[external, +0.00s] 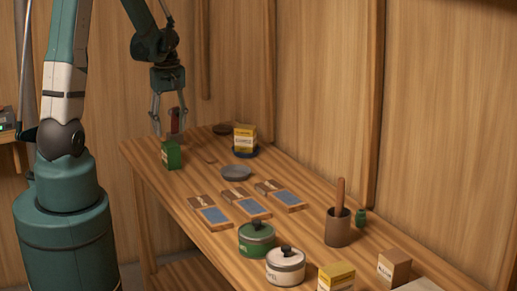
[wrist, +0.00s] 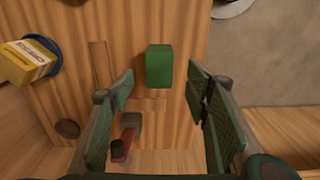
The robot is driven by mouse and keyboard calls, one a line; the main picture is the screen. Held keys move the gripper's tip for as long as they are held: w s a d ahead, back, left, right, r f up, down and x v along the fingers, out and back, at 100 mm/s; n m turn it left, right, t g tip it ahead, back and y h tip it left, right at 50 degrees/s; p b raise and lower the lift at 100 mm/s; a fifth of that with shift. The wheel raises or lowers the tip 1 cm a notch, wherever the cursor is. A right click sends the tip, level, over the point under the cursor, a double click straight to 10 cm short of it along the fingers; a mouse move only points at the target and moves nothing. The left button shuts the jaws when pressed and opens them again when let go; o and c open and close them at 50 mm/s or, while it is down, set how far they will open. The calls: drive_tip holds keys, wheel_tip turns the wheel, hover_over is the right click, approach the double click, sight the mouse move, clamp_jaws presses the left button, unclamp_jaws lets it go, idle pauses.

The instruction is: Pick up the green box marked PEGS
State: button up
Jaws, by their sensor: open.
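The green box (external: 171,156) stands upright near the far left end of the wooden bench, close to its left edge. No lettering is legible on it. In the wrist view its plain green top (wrist: 159,66) shows ahead of my fingers, roughly centred between them. My gripper (external: 168,130) points down above the bench end, over and slightly behind the box. Its fingers are apart and empty, and they also frame the wrist view (wrist: 160,95). I see no contact between the fingers and the box.
A red and dark item (wrist: 122,145) stands near the left finger. A yellow box (external: 245,138) sits in a blue dish to the right. A grey plate (external: 236,173), several flat wooden pieces with blue panels, and a green pot (external: 256,238) lie nearer the camera.

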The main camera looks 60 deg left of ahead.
sight(170, 144)
drive_tip(key=shift+s+a+f, duration=0.1)
drive_tip(key=shift+a+f, duration=0.1)
idle(0.3)
drive_tip(key=shift+f, duration=1.25)
drive_tip(key=shift+f, duration=0.2)
drive_tip(key=shift+w+a+f, duration=0.1)
drive_tip(key=shift+f, duration=1.1)
drive_tip(key=shift+w+a+f, duration=0.1)
drive_tip(key=shift+f, duration=1.1)
drive_tip(key=c, duration=1)
